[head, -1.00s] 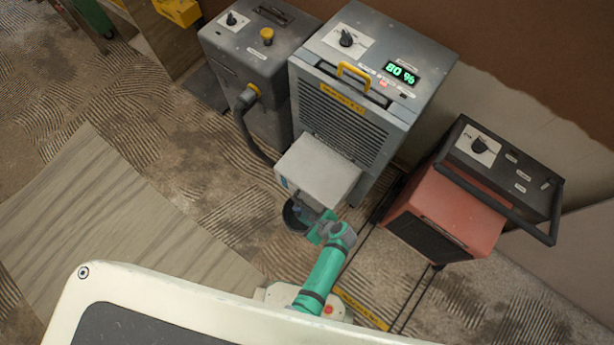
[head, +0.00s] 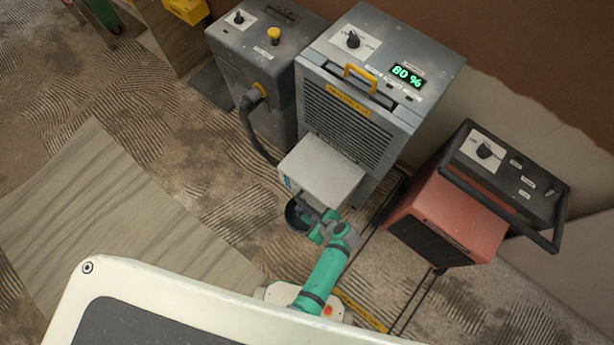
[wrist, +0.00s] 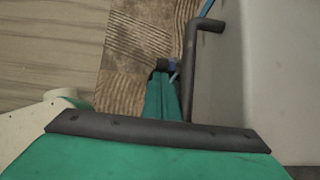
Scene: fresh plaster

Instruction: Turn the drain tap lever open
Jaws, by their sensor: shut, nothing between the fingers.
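The grey dehumidifier (head: 345,120) has a pale tank (head: 322,172) low on its front, and a dark bucket (head: 297,216) stands on the floor below. My gripper (head: 318,222) is by the tank's lower edge, beside the bucket. In the wrist view my gripper (wrist: 165,78) is shut and empty. A dark bent pipe (wrist: 191,62) runs just right of the fingers, along the pale tank wall (wrist: 265,80). A small blue-grey part (wrist: 168,64) shows at the fingertips; it may be the tap lever, but I cannot tell its position or whether the fingers touch it.
A grey machine with a hose (head: 258,75) stands left of the dehumidifier, and a red heater (head: 450,215) with a black frame stands right. Dark cables (head: 385,225) lie between them. A wooden board (head: 100,215) lies on the floor at left, with open room around it.

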